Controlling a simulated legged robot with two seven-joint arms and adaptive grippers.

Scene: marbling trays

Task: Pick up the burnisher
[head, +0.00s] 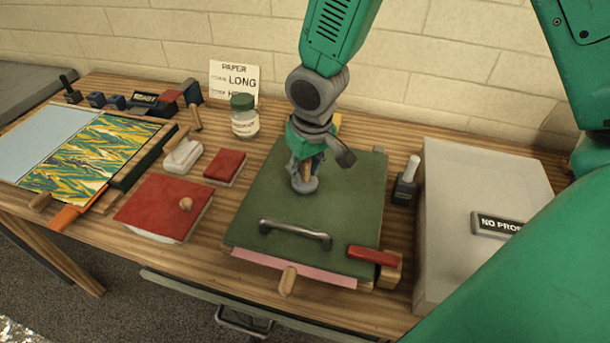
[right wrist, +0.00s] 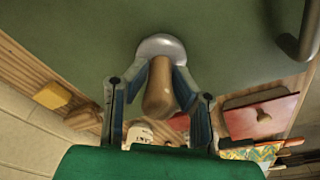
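The burnisher (head: 306,182) has a wooden handle and a pale round foot. It stands upright on the green board of the press, or just above it; I cannot tell if the foot touches. My right gripper (head: 308,165) points down over it, with a finger on each side of the handle. In the right wrist view the burnisher's handle (right wrist: 158,90) lies between the fingertips (right wrist: 160,75), which look to be against it near the foot. My left gripper is not in view.
The green board (head: 350,205) has a metal handle (head: 295,234) in front. A red block (head: 373,256) sits at its front right corner. A dark stamp with a white handle (head: 406,180) and a grey box (head: 445,215) stand right. Red pads (head: 150,208) and a jar (head: 244,118) stand left.

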